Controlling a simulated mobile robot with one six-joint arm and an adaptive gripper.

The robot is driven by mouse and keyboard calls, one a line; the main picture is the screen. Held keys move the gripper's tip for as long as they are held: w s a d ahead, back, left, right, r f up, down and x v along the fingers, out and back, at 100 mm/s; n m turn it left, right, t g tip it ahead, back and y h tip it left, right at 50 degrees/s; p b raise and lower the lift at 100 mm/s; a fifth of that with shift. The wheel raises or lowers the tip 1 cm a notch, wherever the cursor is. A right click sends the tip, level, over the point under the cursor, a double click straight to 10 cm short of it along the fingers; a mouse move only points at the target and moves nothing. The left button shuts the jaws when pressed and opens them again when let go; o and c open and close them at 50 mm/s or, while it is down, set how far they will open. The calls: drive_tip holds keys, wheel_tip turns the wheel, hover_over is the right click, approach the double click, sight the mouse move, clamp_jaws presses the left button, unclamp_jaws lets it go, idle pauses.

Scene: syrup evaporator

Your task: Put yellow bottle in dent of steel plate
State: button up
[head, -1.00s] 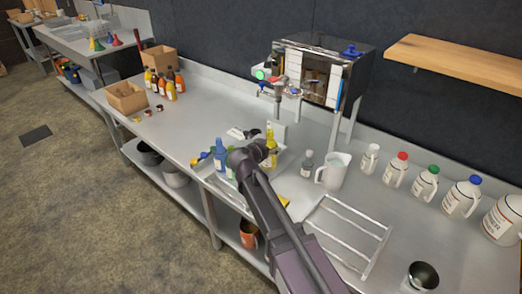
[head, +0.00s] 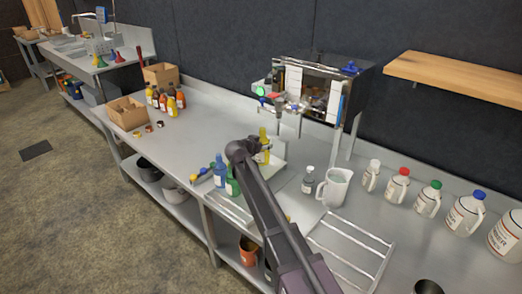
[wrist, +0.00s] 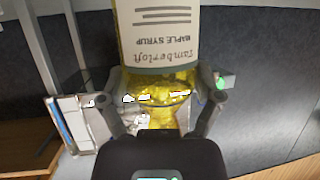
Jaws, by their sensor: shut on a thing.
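The yellow bottle (head: 264,135) is a clear bottle of yellow syrup with a white label. In the wrist view, the yellow bottle (wrist: 158,25) fills the top middle, its label text upside down in the picture. My gripper (wrist: 163,86) is shut on its narrower yellow part, one finger on each side. A pale flat plate (head: 277,172) lies on the counter below and right of the bottle. I cannot make out a dent in it.
A blue bottle (head: 220,171) and a green bottle (head: 233,181) stand left of my arm. A small grey bottle (head: 308,180) and a clear jug (head: 335,187) stand to the right. The counter (head: 195,130) is mostly clear at left.

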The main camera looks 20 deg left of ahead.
drive_tip(key=shift+w+a, duration=0.2)
drive_tip(key=shift+w, duration=0.25)
drive_tip(key=shift+w+a+f, duration=0.1)
drive_tip(key=shift+w+a, duration=0.2)
drive_tip(key=shift+w, duration=0.25)
wheel_tip(320, 180, down, 4)
drive_tip(key=b, duration=0.3)
drive_tip(key=shift+r+b, duration=0.2)
drive_tip(key=shift+b, duration=0.15)
drive_tip(key=shift+f, duration=0.1)
drive_tip(key=o, duration=1.1)
drive_tip(key=shift+c, duration=0.2)
drive_tip(key=shift+r, duration=0.25)
drive_tip(key=p+v, duration=0.4)
drive_tip(key=v, duration=0.8)
drive_tip(key=shift+p, duration=0.35)
